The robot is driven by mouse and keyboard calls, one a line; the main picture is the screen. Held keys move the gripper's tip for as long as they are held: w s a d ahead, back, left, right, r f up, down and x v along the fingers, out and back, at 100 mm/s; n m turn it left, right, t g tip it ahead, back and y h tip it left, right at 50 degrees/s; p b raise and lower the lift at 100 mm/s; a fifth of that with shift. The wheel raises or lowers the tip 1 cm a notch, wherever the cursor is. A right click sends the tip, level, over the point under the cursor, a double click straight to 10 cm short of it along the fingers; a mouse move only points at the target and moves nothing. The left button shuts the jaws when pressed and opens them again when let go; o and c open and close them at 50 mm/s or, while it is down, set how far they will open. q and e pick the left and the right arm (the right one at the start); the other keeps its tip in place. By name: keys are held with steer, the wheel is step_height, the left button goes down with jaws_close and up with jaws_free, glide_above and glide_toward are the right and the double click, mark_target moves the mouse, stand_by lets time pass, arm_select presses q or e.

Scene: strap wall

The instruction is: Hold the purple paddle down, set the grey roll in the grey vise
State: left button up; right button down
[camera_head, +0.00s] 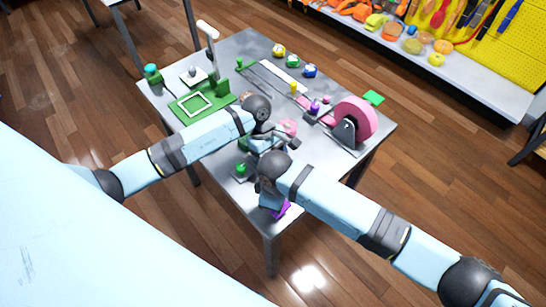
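A purple piece (281,210), possibly the paddle, shows at the table's near edge, partly covered by my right gripper. My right gripper (270,200) is low over that corner; I cannot tell whether it touches the purple piece, and its fingers are mostly hidden. My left gripper (288,137) is over the middle of the table beside a pink round thing (289,126); its finger opening is unclear. A smaller purple thing (315,107) stands farther right. I cannot make out the grey roll or the grey vise for certain; my arms cover part of the table.
A large pink wheel (355,117) stands in a dark bracket at the right. A green frame (197,103) with a white-handled lever (208,30) is at the left. Yellow (278,50), green (293,61) and blue (310,70) rolls line the back. A green knob (241,169) sits between my arms.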

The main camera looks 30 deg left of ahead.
arm_select(q)
steer(key=shift+f, duration=0.2)
arm_select(e)
steer(key=shift+s+f, duration=0.1)
steer(key=shift+f, duration=0.4)
arm_select(q)
steer(key=shift+r, duration=0.35)
arm_select(e)
steer(key=shift+f, duration=0.15)
stand_by(0.3)
arm_select(q)
steer(key=shift+f, duration=0.15)
steer(key=shift+f, duration=1.1)
steer(key=o, duration=1)
steer(key=shift+r, duration=0.15)
